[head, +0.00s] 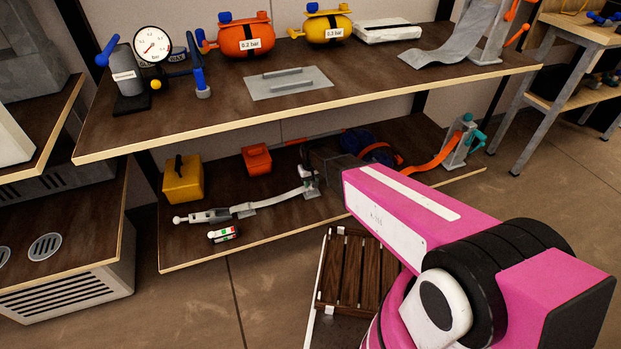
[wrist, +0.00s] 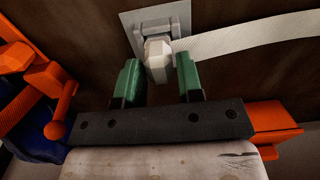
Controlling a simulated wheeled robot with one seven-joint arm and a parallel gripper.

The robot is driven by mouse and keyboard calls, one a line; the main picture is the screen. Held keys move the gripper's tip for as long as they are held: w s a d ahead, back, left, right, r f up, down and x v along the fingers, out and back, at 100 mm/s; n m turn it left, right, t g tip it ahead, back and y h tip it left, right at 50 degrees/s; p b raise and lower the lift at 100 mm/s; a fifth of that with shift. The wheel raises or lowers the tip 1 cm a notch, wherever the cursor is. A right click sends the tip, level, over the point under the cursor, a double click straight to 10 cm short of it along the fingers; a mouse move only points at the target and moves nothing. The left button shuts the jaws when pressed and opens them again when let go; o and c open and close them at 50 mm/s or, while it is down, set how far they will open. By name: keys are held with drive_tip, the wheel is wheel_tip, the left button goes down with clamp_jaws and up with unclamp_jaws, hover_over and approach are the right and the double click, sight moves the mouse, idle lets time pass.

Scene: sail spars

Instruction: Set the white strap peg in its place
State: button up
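The white strap peg (wrist: 158,62) is a pale faceted knob at the end of the white strap (wrist: 250,34). It is in front of a grey bracket on a plate (wrist: 128,24); whether it is seated there I cannot tell. My gripper (wrist: 161,75) has its two green fingers on either side of the peg, close to it. Whether they press on it is unclear. In the head view the strap (head: 275,202) lies along the lower shelf from a grey fitting (head: 209,216) to the bracket area (head: 309,187); my arm partly covers the gripper there.
On the lower shelf (head: 262,246) are a yellow box (head: 182,180), an orange box (head: 257,159) and an orange strap (head: 432,164) on a grey stand (head: 459,146). The upper shelf (head: 200,131) overhangs. In the wrist view, orange parts (wrist: 50,75) stand close at left.

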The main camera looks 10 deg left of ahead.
sight(310, 183)
drive_tip(key=c, duration=0.6)
drive_tip(key=shift+o, duration=0.2)
drive_tip(key=shift+r, duration=2)
drive_tip(key=shift+s, duration=0.1)
